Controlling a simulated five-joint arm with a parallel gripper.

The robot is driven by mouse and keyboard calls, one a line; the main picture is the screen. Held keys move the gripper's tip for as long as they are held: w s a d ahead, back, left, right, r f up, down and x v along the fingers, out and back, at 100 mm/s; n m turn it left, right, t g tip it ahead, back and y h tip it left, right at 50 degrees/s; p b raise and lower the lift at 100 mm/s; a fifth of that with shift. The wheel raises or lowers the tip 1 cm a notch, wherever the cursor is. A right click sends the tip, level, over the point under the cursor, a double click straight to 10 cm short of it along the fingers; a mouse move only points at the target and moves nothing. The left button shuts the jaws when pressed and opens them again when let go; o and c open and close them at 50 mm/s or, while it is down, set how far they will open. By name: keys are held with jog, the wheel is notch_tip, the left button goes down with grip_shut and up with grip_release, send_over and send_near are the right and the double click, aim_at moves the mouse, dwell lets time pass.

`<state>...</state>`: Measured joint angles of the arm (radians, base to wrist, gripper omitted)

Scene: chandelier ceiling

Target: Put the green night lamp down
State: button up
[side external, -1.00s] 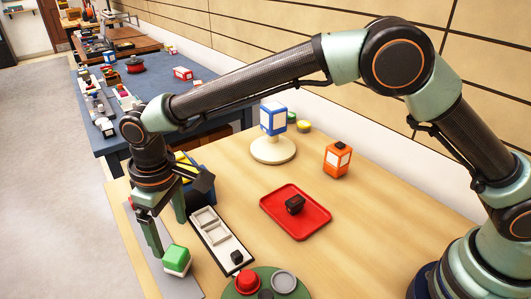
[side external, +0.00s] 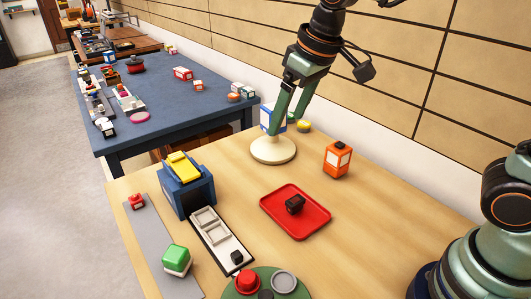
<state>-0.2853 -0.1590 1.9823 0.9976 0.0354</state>
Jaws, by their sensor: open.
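The green night lamp (side external: 177,258), a small green block with a white lower part, sits on the near end of a grey strip (side external: 160,236) at the table's left edge. My gripper (side external: 286,122) is far from it, at the back of the table, and is open. Its fingers point down at a blue and white lamp (side external: 266,118) on a round cream stand (side external: 272,150). The fingers partly hide this lamp. I cannot tell whether they touch it.
An orange lamp (side external: 337,160) stands to the right. A red tray (side external: 315,222) holds a dark block. A blue box with a yellow top (side external: 187,187), a white sectioned tray (side external: 211,230) and a green round plate (side external: 292,294) are nearby.

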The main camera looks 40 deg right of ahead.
jog(key=s+d+f+m+t+h, duration=0.1)
jog(key=s+d+m+t, duration=0.1)
jog(key=s+d, duration=0.7)
jog(key=shift+d+f+m, duration=0.4)
jog(key=shift+d, duration=0.6)
